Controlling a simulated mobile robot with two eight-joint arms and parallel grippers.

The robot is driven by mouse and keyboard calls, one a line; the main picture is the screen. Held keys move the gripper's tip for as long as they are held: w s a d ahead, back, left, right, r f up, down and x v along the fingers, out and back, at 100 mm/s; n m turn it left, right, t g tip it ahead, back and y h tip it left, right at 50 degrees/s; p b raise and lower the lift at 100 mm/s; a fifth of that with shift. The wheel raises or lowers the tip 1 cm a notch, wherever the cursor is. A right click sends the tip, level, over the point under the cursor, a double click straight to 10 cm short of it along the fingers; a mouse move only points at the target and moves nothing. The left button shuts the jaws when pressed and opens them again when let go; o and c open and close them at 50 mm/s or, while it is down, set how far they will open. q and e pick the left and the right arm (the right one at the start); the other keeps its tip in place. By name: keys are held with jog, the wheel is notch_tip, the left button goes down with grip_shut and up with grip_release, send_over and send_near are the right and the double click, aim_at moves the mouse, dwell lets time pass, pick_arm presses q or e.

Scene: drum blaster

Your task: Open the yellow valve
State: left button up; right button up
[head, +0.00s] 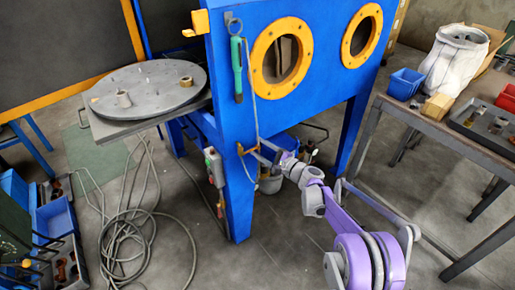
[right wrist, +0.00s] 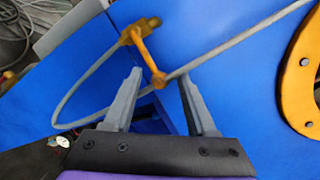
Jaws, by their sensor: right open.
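The yellow valve (head: 246,149) is mounted low on the blue cabinet's front, near its left corner. In the right wrist view the valve (right wrist: 146,48) has a small body at the top and a lever slanting down. My right gripper (head: 263,153) reaches to the valve from the right. In the right wrist view its two grey fingers (right wrist: 160,77) are open, and the lever's lower end appears in the gap between the fingertips. I cannot tell whether either finger touches it. My left gripper is not in view.
A grey hose (right wrist: 100,78) loops around the valve and runs behind the right finger. The blue cabinet (head: 225,70) has orange-ringed ports and a green tool (head: 237,68) hanging. A round turntable (head: 145,88) stands left. A workbench (head: 430,118) with bins is at right. Cables lie on the floor.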

jog(key=shift+w+a, duration=0.4)
jog(key=shift+a, duration=0.05)
grip_shut()
dwell(1.2)
